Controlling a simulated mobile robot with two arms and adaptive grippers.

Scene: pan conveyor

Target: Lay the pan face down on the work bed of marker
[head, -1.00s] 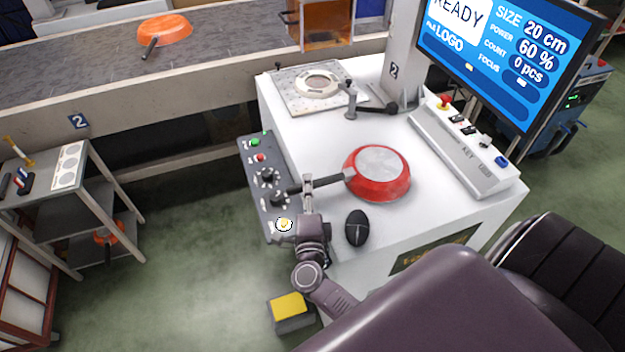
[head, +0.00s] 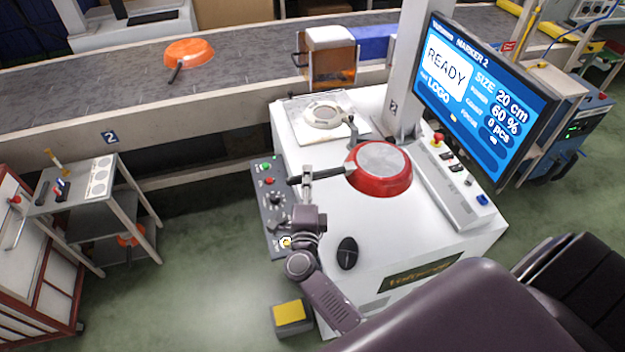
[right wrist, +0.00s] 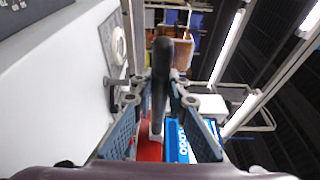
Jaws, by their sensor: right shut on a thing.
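The red pan (head: 381,180) is bottom up, its grey round base showing, over the white top of marker 2 (head: 345,215). My right gripper (head: 306,178) is shut on its dark handle (head: 322,174), left of the pan body. In the right wrist view the handle (right wrist: 161,75) stands between the fingers, with part of the red body (right wrist: 149,150) behind it. The work bed (head: 299,127), a light plate with a round ring (head: 323,114), lies beyond the pan, up and left. The ring (right wrist: 118,43) also shows in the right wrist view. My left gripper is out of view.
A clamp lever (head: 352,130) stands between the bed and the pan. The marker's column (head: 400,75) and screen (head: 483,95) rise to the right. A button panel (head: 269,205) runs along the left edge. An orange pan (head: 190,53) lies on the conveyor (head: 110,80).

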